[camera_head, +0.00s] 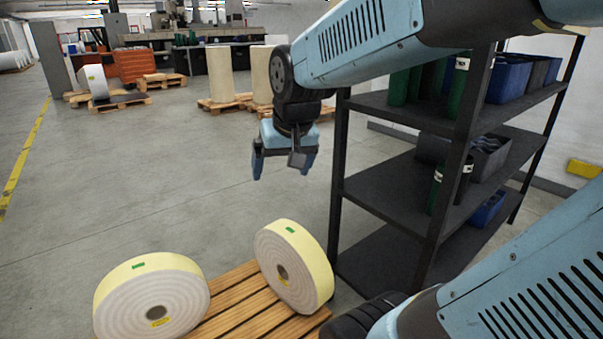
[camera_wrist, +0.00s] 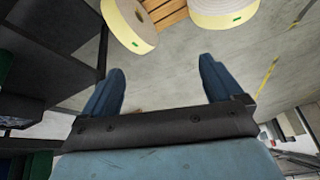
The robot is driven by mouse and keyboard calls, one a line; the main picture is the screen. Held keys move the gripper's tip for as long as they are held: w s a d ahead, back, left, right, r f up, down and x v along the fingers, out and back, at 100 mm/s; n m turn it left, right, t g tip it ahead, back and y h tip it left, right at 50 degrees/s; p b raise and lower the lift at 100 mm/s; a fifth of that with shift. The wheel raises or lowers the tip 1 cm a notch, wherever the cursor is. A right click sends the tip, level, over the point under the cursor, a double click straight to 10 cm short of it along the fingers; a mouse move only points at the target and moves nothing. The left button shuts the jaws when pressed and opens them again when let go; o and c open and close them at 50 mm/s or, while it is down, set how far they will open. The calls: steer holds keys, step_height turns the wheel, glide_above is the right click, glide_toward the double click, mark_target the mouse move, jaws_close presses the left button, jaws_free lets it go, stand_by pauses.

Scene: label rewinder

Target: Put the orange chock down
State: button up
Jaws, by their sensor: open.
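I cannot make out an orange chock in either view. My gripper (camera_head: 283,166) hangs in the air left of the shelf rack, with its fingers pointing down. In the wrist view its two blue fingers (camera_wrist: 161,70) stand wide apart, with bare floor showing between them. A small brownish patch (camera_wrist: 139,110) shows at the edge of the gripper body in the wrist view; I cannot tell what it is.
Two cream label rolls (camera_head: 152,298) (camera_head: 294,266) stand on a wooden pallet (camera_head: 241,302) in front. A dark shelf rack (camera_head: 392,198) with green cylinders and blue bins is at the right. Open concrete floor (camera_head: 150,180) lies to the left.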

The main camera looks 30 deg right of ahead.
steer(key=s+r+n, duration=0.1)
steer(key=s+r, duration=0.1)
steer(key=s, duration=0.6)
steer(key=shift+d+n+t, duration=0.3)
steer(key=shift+d, duration=0.05)
steer(key=shift+s, duration=0.1)
